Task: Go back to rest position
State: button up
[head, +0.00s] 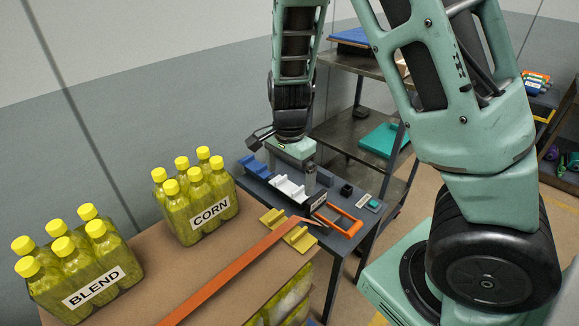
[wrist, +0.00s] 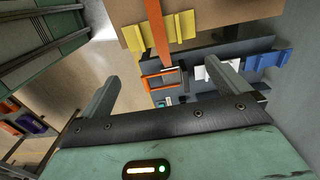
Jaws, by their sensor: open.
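My gripper (head: 292,168) hangs above the small dark table (head: 335,215) in the head view, below my bent arm. In the wrist view its two fingers stand wide apart, with nothing held between them (wrist: 171,76). A long orange divider strip (head: 235,272) lies along the brown surface, its far end at the yellow bracket (head: 290,230). The strip also shows in the wrist view (wrist: 159,38), running past the yellow bracket. The gripper is apart from the strip.
A white bracket (head: 288,187), a blue bracket (head: 254,167) and an orange-handled tool (head: 345,221) are on the table, close under my gripper. Bottle packs marked CORN (head: 208,212) and BLEND (head: 92,286) stand on the brown surface (head: 170,265). Shelving (head: 350,133) stands behind.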

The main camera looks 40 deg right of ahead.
jog(key=shift+r, duration=0.45)
jog(key=s+a+r+n+y, duration=0.1)
jog(key=s+a+r+n, duration=0.2)
jog(key=s+a+n, duration=0.3)
jog(key=s+a+r+n+y, duration=0.1)
jog(key=s+a+r+n, duration=0.2)
jog(key=a+n, duration=0.35)
jog(key=s+a+r+n, duration=0.2)
jog(key=s+a+n, duration=0.1)
jog(key=s+n, duration=0.2)
jog(key=s+a+r+n+h, duration=0.1)
jog(key=s+a+n, duration=0.2)
jog(key=s+n, duration=0.3)
jog(key=shift+s+r, duration=0.4)
